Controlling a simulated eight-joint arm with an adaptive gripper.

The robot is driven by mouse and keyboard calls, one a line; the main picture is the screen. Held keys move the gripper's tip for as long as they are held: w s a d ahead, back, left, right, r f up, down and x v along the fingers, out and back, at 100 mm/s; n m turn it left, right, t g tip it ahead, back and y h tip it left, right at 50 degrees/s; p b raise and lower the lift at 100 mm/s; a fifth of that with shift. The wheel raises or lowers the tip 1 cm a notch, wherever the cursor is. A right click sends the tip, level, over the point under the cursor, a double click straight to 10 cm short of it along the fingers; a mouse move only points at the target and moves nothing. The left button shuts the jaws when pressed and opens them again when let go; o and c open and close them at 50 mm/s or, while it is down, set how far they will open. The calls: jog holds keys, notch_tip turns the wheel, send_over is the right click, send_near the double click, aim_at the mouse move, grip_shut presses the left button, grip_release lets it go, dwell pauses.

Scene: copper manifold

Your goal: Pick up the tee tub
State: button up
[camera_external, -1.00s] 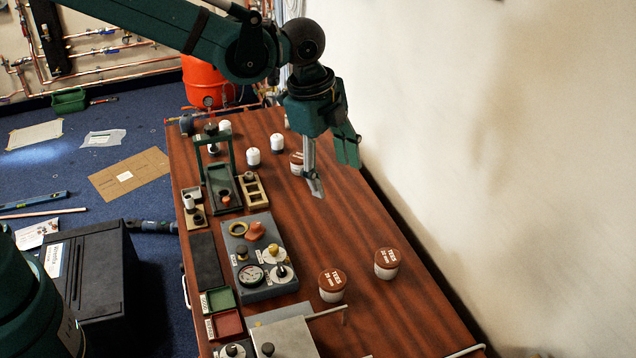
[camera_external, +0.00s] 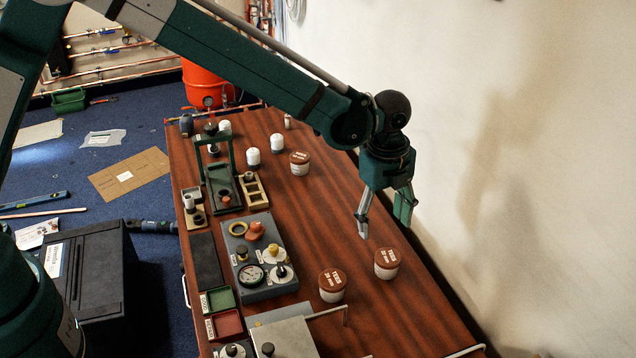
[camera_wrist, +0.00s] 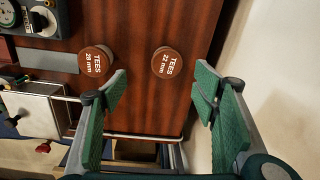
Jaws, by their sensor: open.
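Two tubs with brown lids lettered TEES stand on the wooden bench. In the wrist view one reads 22 mm (camera_wrist: 167,64) and the other reads 28 mm (camera_wrist: 96,62). In the external view they are the right tub (camera_external: 387,263) and the left tub (camera_external: 332,285). My gripper (camera_external: 384,228) is open and empty, above the bench and behind the right tub. In the wrist view my open gripper (camera_wrist: 165,90) has its fingers apart, with the 22 mm tub seen between them and beyond the tips.
Another brown-lidded tub (camera_external: 299,163) stands farther back, its label unreadable, near two white-topped jars (camera_external: 253,157). A gauge panel (camera_external: 258,260) and a grey box (camera_external: 285,338) with a rail stand left of the tubs. The wall is close at right.

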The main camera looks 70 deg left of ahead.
jog(key=m, duration=0.1)
send_over(388, 257)
jog(key=shift+g, duration=0.3)
jog(key=f, duration=0.6)
jog(key=shift+w+a, duration=0.2)
jog(key=shift+f, duration=1.2)
jog(key=shift+f, duration=0.1)
jog(key=shift+s+d+f+b, duration=0.1)
jog(key=shift+f+b, duration=0.3)
jog(key=shift+f, duration=0.9)
jog(key=shift+d+f+b, duration=0.1)
jog(key=shift+f+b, duration=0.3)
jog(key=shift+f, duration=0.85)
jog(key=shift+a, duration=0.1)
jog(key=c, duration=1.3)
jog(key=shift+o, duration=0.2)
jog(key=shift+r, duration=0.2)
